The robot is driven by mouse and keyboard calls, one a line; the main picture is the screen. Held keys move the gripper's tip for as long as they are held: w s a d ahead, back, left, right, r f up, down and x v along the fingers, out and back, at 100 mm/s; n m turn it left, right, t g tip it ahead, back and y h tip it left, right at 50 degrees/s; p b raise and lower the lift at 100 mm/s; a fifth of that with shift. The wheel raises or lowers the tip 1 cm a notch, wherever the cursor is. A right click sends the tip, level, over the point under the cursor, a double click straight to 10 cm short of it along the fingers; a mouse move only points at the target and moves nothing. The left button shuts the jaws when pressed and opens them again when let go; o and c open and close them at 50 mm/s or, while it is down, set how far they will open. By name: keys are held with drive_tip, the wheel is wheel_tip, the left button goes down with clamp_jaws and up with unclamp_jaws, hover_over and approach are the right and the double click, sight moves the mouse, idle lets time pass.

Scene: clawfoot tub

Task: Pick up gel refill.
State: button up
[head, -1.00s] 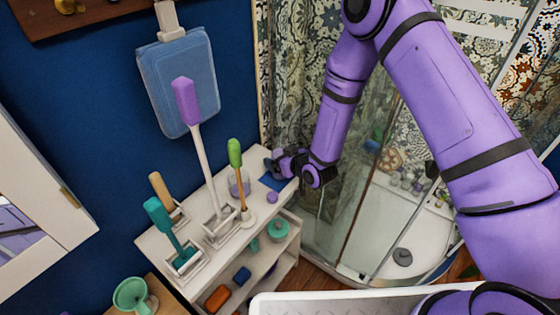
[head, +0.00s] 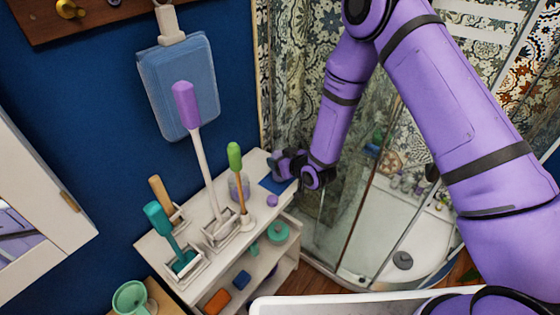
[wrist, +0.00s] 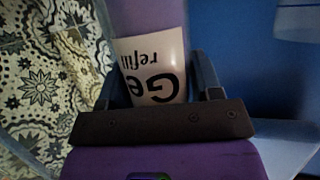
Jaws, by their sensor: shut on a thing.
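The gel refill (wrist: 152,66) is a purple container with a white label reading "Gel refill". In the wrist view it sits between the two fingers of my gripper (wrist: 158,88), which is shut on it. In the head view my gripper (head: 284,166) is at the far right end of the white shelf unit (head: 150,246), by the blue wall.
A glass shower (head: 375,215) is to the right.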

sight(280, 151)
drive_tip(key=shift+r, duration=0.45)
wheel_tip(280, 151, up, 2)
drive_tip(key=shift+r, duration=0.1)
drive_tip(key=s+d, duration=0.3)
drive_tip(key=s, duration=0.4)
drive_tip(key=s+d+r, duration=0.1)
drive_tip(key=s+d, duration=0.3)
drive_tip(key=s, duration=0.3)
drive_tip(key=shift+d+r, duration=0.15)
drive_tip(key=shift+d, duration=0.15)
drive_tip(key=shift+s, duration=0.1)
drive_tip(key=o, duration=0.4)
drive_tip(key=c, duration=0.9)
